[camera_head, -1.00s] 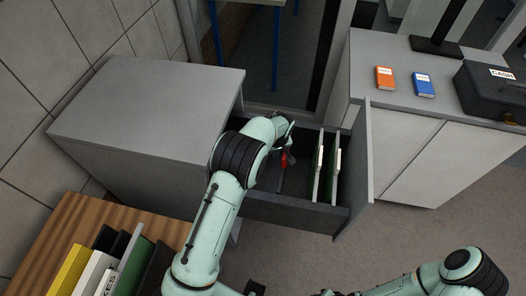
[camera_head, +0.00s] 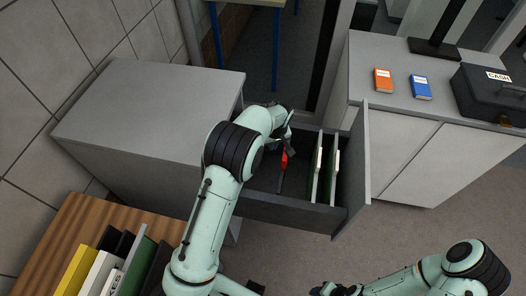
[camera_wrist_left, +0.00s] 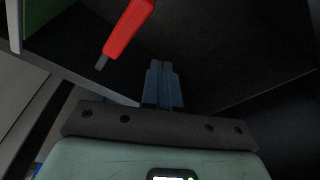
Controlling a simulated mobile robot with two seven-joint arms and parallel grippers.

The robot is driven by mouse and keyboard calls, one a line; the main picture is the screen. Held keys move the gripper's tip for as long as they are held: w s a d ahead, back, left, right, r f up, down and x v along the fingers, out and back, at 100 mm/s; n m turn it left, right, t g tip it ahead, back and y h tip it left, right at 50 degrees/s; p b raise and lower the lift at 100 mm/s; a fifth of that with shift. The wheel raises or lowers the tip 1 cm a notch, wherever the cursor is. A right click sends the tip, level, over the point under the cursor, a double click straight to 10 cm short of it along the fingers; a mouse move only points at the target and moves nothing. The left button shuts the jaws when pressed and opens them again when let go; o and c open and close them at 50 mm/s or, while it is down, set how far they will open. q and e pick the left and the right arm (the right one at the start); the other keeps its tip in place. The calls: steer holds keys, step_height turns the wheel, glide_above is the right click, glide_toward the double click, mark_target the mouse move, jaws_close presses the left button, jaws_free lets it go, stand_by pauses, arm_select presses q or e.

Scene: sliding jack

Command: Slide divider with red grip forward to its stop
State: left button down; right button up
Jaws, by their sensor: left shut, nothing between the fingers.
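The red grip (camera_head: 285,159) sits in the open drawer, left of two upright folders. Below it a thin grey strip (camera_head: 280,182) shows, the visible part of its divider. In the left wrist view the red grip (camera_wrist_left: 128,30) is a slanted bar at the upper left. My left gripper (camera_head: 291,148) is in the drawer at the grip's far end. Its fingers (camera_wrist_left: 162,68) are together, empty, beside the grip with a small gap in the wrist view. My right gripper (camera_head: 325,289) is partly visible at the bottom edge, far from the drawer; its jaws are unclear.
Two green-and-white folders (camera_head: 325,165) stand in the drawer to the right of the grip. The drawer front (camera_head: 357,165) bounds it on the right. A grey cabinet (camera_head: 150,110) lies left; a counter with orange and blue books (camera_head: 383,80) and a cash box (camera_head: 490,95) lies right.

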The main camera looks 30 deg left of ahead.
arm_select(q)
step_height(320, 180, up, 4)
steer(key=shift+r+p, duration=0.1)
steer(key=shift+p, duration=0.55)
arm_select(e)
steer(key=shift+w+r, duration=0.85)
steer(key=shift+r, duration=0.1)
